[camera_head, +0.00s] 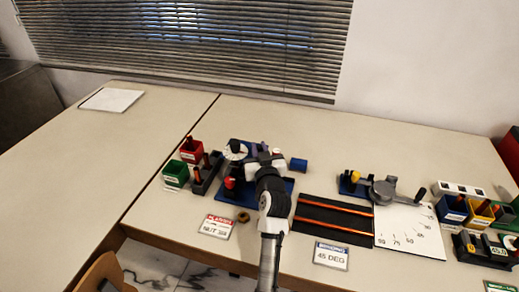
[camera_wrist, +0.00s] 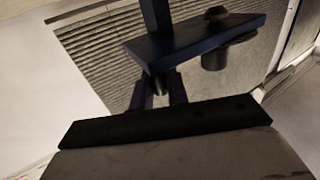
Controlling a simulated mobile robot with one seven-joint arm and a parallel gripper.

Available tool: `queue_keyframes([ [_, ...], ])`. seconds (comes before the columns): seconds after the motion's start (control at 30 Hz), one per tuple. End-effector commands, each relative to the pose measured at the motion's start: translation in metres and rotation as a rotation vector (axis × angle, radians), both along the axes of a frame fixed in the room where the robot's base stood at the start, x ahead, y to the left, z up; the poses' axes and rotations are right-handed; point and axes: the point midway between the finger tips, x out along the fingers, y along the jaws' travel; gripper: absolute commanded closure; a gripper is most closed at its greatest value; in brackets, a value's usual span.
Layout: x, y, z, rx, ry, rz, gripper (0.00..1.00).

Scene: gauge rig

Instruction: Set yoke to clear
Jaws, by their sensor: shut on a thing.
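The blue gauge rig (camera_head: 283,184) stands near the middle of the table, with a white round dial (camera_head: 235,151) and a red knob (camera_head: 230,183) on its left side. My gripper (camera_head: 265,160) is over the rig, and my arm hides much of its middle. In the wrist view, a dark blue bar, which looks like the yoke (camera_wrist: 195,42), crosses just beyond my fingers (camera_wrist: 161,92). The fingers are shut on a small pin-like part under this bar. The contact is dark and partly hidden. I cannot read the yoke's setting.
A blue cylinder (camera_head: 299,165) lies right of the rig, and a brass ring (camera_head: 243,217) lies in front. Red and green bins (camera_head: 175,174) stand left. The table behind is clear.

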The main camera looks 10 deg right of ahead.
Motion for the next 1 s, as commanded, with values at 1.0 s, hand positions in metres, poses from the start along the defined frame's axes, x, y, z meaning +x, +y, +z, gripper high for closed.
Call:
queue_keyframes([
  [1.0, -0.039, -0.095, 0.0, 0.001, 0.0, -0.007, 0.78],
])
